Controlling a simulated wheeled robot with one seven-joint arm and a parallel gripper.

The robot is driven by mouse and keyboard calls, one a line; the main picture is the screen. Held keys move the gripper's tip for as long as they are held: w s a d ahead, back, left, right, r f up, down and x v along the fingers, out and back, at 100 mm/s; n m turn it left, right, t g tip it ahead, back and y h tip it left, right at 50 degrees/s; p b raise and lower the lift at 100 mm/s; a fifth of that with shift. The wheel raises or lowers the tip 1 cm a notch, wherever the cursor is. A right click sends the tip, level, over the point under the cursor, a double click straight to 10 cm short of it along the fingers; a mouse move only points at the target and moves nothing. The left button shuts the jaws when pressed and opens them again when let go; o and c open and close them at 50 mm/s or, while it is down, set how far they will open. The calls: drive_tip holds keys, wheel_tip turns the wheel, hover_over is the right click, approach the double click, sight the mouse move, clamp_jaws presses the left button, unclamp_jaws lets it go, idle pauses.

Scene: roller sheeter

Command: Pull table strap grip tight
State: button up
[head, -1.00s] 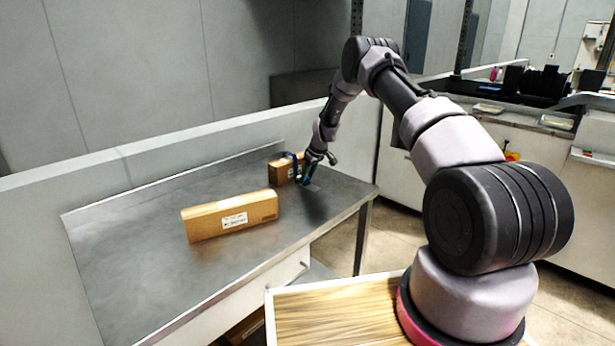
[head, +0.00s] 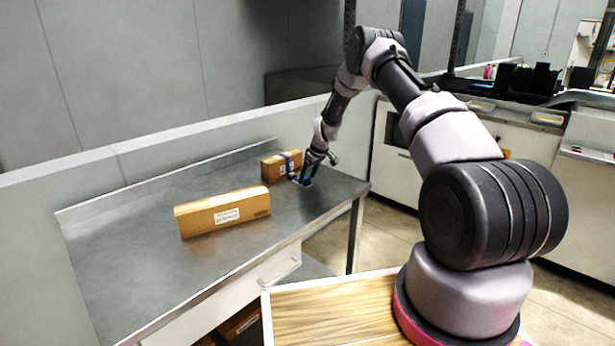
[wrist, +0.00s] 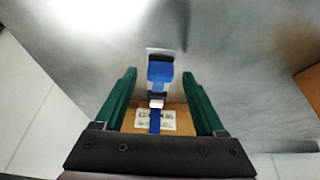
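A steel table (head: 130,265) carries a small cardboard box (head: 270,168) near its back right corner. A blue strap (head: 288,160) runs over this box. In the wrist view the box (wrist: 181,108) has a white label, with the strap (wrist: 155,124) crossing it. The strap's blue grip (wrist: 160,72) lies beyond a metallic buckle (wrist: 156,101). My gripper (head: 305,181) is low over the table beside the box. In the wrist view its green fingers (wrist: 159,75) are apart on either side of the grip, with gaps showing on both sides. Height above the grip is hard to tell.
A larger cardboard box (head: 222,212) stands on the table, left of and nearer than the strapped one; part of a brown box also shows at the wrist view's right edge (wrist: 310,84). A low wall (head: 130,160) borders the table's back. The table's left part is clear.

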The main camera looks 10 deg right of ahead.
drive_tip(key=v, duration=1)
drive_tip(key=shift+r, duration=0.4)
drive_tip(key=s+r+m, duration=0.2)
drive_tip(key=s+r, duration=0.4)
drive_tip(key=r, duration=0.3)
drive_tip(key=s+r+m+t, duration=0.1)
drive_tip(key=s+r, duration=0.4)
drive_tip(key=r, duration=0.5)
drive_tip(key=s+r+m, duration=0.2)
drive_tip(key=s+r, duration=0.4)
drive_tip(key=r, duration=0.3)
drive_tip(key=s+d+r+m+t, duration=0.1)
drive_tip(key=s+r+m, duration=0.2)
drive_tip(key=s, duration=1.2)
drive_tip(key=s+r+m+t, duration=0.1)
drive_tip(key=s+r+m, duration=0.2)
drive_tip(key=s, duration=1.2)
drive_tip(key=shift+s+d+r+h, duration=0.25)
drive_tip(key=shift+d+r+h, duration=0.15)
drive_tip(key=shift+r, duration=0.45)
